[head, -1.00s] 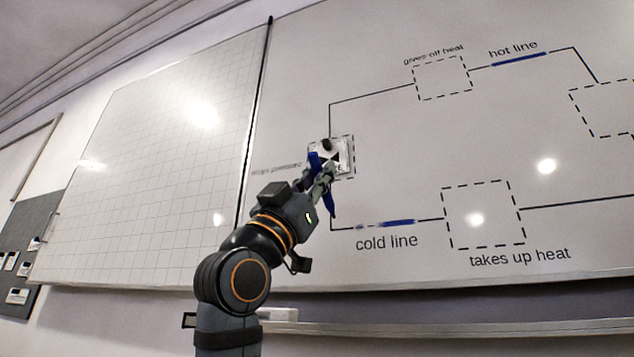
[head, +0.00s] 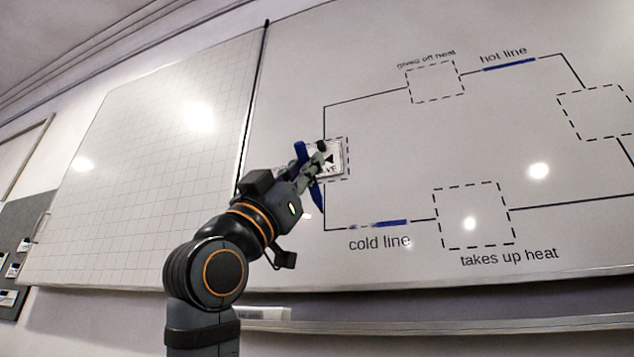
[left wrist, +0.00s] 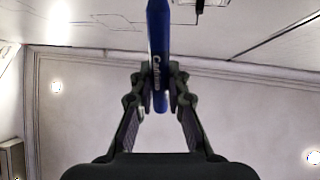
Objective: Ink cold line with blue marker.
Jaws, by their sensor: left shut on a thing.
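My left gripper (head: 314,168) is shut on the blue marker (head: 317,194). The marker also shows in the left wrist view (left wrist: 158,35), upright between the fingers (left wrist: 158,88). In the head view the gripper overlaps a white card with a black triangle (head: 333,158) in the left dashed box; I cannot tell if they touch. The cold line (head: 392,223), below and right of the gripper, has a solid blue stretch, with a broken blue stretch and small gaps to its left. The marker's tip cannot be made out. My right gripper is not in view.
The whiteboard (head: 400,160) carries a loop diagram with dashed boxes. The hot line (head: 509,64) at upper right is inked blue. A gridded panel (head: 160,170) is to the left. A ledge (head: 430,325) runs below the board.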

